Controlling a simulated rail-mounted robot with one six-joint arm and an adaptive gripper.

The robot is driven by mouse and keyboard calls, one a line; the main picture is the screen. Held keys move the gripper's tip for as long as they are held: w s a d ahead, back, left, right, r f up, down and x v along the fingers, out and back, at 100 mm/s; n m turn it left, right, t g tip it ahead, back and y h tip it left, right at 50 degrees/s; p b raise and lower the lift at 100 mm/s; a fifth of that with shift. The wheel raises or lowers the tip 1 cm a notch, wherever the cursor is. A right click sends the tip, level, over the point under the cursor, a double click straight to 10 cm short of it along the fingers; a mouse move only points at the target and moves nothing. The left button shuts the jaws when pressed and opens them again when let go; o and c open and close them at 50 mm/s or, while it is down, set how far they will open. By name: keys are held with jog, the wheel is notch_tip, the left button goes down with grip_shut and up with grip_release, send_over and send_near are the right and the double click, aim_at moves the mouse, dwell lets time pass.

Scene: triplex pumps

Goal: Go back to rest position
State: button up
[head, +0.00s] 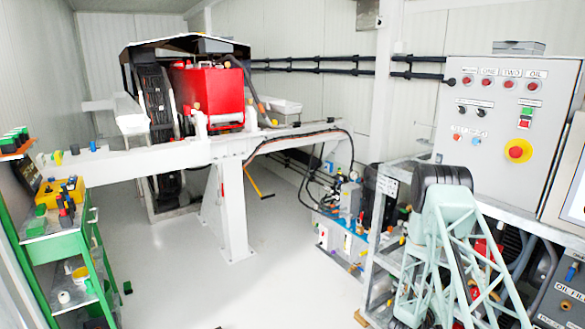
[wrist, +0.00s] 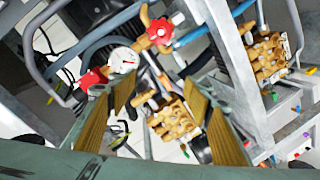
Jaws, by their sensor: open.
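My gripper (wrist: 158,100) shows in the wrist view with its two tan-padded fingers spread apart and nothing between them. It faces pump equipment. A red handwheel (wrist: 160,31) and a round white gauge (wrist: 123,60) are beyond the fingertips, with a second red valve part (wrist: 93,80) near the left finger. Brass-coloured pump blocks (wrist: 175,120) appear in the gap between the fingers. In the head view my pale green lattice arm stands at the lower right in front of the pump frame, and my gripper cannot be made out there.
Metal pump framing (head: 385,235) and a control panel (head: 505,115) with red buttons crowd the right. More brass blocks (wrist: 265,58) lie at the wrist view's upper right. A green tool cart (head: 42,236) stands left, a red tank (head: 212,95) behind. The middle floor (head: 185,270) is clear.

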jog(key=w+a+r+y, duration=0.3)
jog(key=a+r, duration=0.3)
jog(key=r, duration=0.3)
jog(key=w+a+r+y, duration=0.35)
jog(key=a+r, duration=0.25)
jog(key=r, duration=0.4)
jog(key=s+a+r+y, duration=0.2)
jog(key=s+a+r, duration=0.3)
jog(key=a+r, duration=0.35)
jog(key=s+a+r+y, duration=0.2)
jog(key=s+a+r, duration=0.3)
jog(key=a+r, duration=0.35)
jog(key=s+a+r+g+y, duration=0.1)
jog(key=s+a+r, duration=0.25)
jog(key=s, duration=0.45)
jog(key=s+a+r+n+g+y, duration=0.1)
jog(key=s+a+r, duration=0.25)
jog(key=s, duration=0.45)
jog(key=s+a+r+g+y, duration=0.1)
jog(key=s+a+r, duration=0.25)
jog(key=s, duration=0.35)
jog(key=s+r+g, duration=0.2)
jog(key=s, duration=2.9)
jog(key=shift+s+a+g, duration=0.15)
jog(key=shift+a+g, duration=0.15)
jog(key=shift+g, duration=0.1)
